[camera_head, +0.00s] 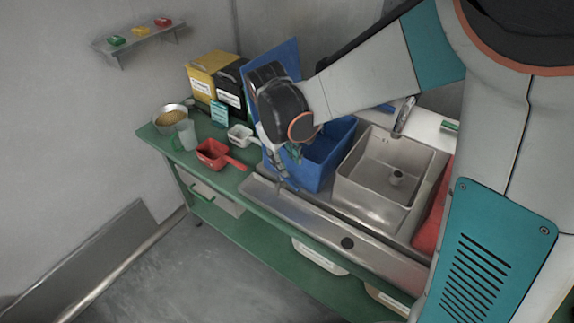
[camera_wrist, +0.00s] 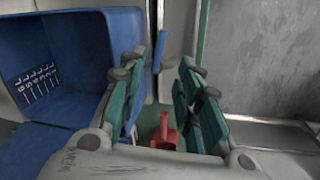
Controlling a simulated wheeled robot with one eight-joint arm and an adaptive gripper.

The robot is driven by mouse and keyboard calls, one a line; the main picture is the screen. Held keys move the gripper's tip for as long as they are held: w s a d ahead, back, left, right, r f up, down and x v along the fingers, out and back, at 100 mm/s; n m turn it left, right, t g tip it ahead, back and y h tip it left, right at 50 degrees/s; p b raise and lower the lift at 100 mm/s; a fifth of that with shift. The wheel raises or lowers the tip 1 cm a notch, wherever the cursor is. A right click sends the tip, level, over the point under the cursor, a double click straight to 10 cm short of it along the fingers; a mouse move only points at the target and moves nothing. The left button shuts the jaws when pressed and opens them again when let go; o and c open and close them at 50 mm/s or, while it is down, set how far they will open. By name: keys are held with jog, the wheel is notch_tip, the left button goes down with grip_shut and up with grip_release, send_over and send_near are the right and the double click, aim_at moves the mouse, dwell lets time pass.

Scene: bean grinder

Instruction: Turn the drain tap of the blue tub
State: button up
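The blue tub (camera_head: 313,174) stands open on the counter left of the sink in the head view, partly covered by my arm. In the wrist view the tub (camera_wrist: 62,50) fills the upper left, with white scale marks on a wall. My gripper (camera_head: 284,174) hangs at the tub's near left side, pointing down. In the wrist view my gripper (camera_wrist: 166,72) has its green-padded fingers apart, with nothing held between them. I cannot make out the drain tap. A small blue strip (camera_wrist: 159,50) shows beside the left fingertip, but I cannot tell what it is.
Yellow (camera_head: 207,72) and black boxes (camera_head: 230,86) are behind. The steel sink (camera_head: 387,175) is at right.

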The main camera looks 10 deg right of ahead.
aim_at(292, 183)
jog(key=f+b, duration=0.1)
jog(key=f, duration=0.2)
jog(key=d+f+b, duration=0.1)
jog(key=f, duration=0.2)
jog(key=w+f, duration=0.1)
jog(key=f, duration=0.3)
jog(key=shift+d+b, duration=0.35)
jog(key=shift+b, duration=0.05)
grip_shut()
